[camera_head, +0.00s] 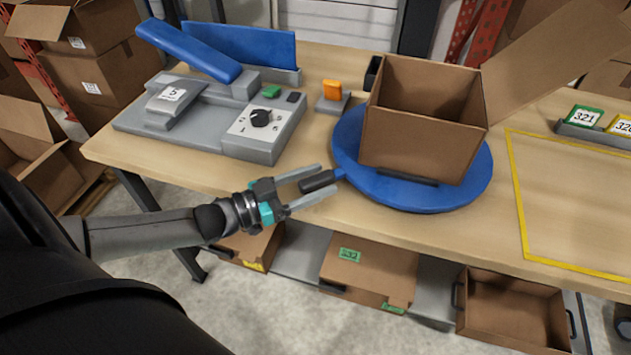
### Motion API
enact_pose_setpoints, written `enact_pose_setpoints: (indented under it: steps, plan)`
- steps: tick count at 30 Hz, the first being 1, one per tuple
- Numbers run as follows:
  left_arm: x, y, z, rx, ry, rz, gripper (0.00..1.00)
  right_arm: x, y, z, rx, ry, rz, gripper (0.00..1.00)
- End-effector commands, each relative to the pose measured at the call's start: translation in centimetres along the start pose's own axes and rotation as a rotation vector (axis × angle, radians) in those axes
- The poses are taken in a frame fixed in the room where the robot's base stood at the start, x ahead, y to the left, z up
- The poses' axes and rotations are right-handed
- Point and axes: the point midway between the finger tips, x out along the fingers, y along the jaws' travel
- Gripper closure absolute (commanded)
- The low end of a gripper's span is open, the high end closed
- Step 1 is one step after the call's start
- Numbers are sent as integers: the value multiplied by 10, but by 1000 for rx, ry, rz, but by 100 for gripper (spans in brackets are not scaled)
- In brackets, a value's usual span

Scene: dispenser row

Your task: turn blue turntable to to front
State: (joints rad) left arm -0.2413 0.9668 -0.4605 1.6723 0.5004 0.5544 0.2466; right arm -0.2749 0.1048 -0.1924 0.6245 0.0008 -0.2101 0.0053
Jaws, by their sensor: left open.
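The blue turntable (463,190) lies on the wooden workbench, right of the middle. An open cardboard box (417,133) stands on it, with a flap spread out to the right. A black handle (319,181) sticks out from the turntable's left edge. My left gripper (317,183) reaches in from the left at the bench's front edge. Its fingers are open, one on the far side and one on the near side of the handle; I cannot tell whether they touch it. My right gripper is not in view.
A grey machine with a blue lever (190,50) and a black knob (261,117) stands at the back left. An orange block (332,90) stands beside the turntable. Yellow tape (518,199) marks a clear area at right. Boxes (365,267) sit under the bench.

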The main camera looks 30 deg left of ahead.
Motion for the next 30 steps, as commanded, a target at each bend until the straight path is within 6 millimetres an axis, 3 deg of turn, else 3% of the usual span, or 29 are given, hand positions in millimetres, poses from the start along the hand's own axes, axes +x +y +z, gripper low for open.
enact_pose_setpoints:
  steps: [9, 26, 30]
  plan:
    - [2, 0, 0, 0, 0, 0, 36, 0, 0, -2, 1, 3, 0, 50]
    - [1, 0, 0, 0, 0, 0, 99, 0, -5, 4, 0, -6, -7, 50]
    - [1, 0, 0, 0, -1, 0, 100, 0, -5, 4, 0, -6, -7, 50]
